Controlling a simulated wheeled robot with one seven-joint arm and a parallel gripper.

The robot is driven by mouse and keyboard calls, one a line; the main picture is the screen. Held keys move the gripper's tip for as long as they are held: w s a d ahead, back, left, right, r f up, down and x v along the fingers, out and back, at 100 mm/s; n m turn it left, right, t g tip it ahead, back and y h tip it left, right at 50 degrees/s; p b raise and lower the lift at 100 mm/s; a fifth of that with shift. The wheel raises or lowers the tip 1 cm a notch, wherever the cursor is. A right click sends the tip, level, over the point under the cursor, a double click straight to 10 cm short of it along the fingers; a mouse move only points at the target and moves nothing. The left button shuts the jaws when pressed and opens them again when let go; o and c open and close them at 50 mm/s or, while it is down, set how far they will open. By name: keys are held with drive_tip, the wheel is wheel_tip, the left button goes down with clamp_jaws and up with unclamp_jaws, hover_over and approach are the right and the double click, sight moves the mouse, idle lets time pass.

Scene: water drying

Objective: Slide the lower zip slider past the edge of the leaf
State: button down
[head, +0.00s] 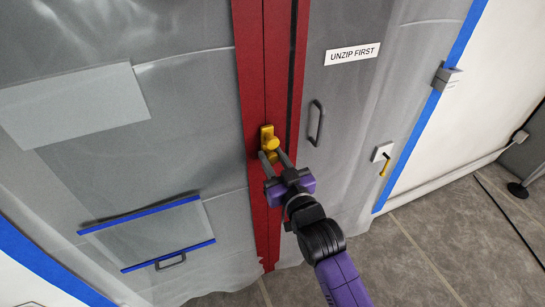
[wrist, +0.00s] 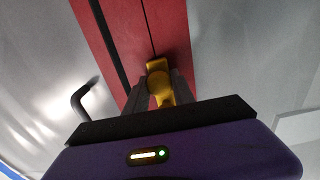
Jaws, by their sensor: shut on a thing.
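The yellow zip slider (head: 268,136) sits on the red zip strip (head: 264,60) of the grey plastic sheet. My gripper (head: 271,155) reaches up to it from below right, with its fingers shut on the slider's yellow knob. In the wrist view the yellow slider (wrist: 158,82) shows between the two dark fingers (wrist: 158,98), and part of it is hidden by them. I see only one slider. The leaf (head: 338,110) with the black handle is to the right of the strip.
A black handle (head: 316,123) is right of the strip, below an "UNZIP FIRST" label (head: 352,54). A white plate with a yellow lever (head: 384,160) is further right. A flap with blue tape (head: 150,234) is at lower left. The floor (head: 420,255) at right is clear.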

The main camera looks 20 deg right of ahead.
idle(0.4)
wheel_tip(320, 180, down, 47)
drive_tip(key=b, duration=3.2)
drive_tip(key=shift+r+b, duration=0.2)
drive_tip(key=shift+b, duration=0.2)
drive_tip(key=c, duration=1.1)
unclamp_jaws()
drive_tip(key=shift+s+p, duration=1.25)
drive_tip(key=shift+s, duration=2.7)
